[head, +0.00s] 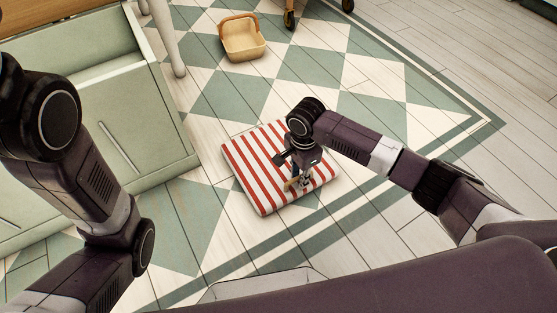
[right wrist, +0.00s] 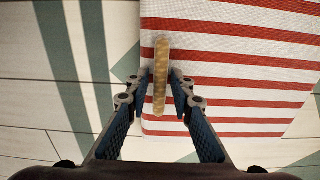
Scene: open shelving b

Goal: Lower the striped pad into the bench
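The red-and-white striped pad (head: 258,160) lies flat on the floor, right of the bench, in the middle of the head view. A tan bar-like handle (right wrist: 161,60) is on it in the right wrist view. My right gripper (head: 301,184) is over the pad's front right part. In the wrist view its two fingertips (right wrist: 161,88) are drawn in, one on each side of the handle, and appear to pinch it. The pale green bench (head: 165,172) stands at the left, partly hidden by my left arm. My left gripper is out of view.
A tan basket (head: 243,40) sits on the floor beyond the pad. A pale leg (head: 166,38) stands beside the bench's far end. Wheeled legs (head: 290,18) show at the top. The patterned floor right of the pad is clear.

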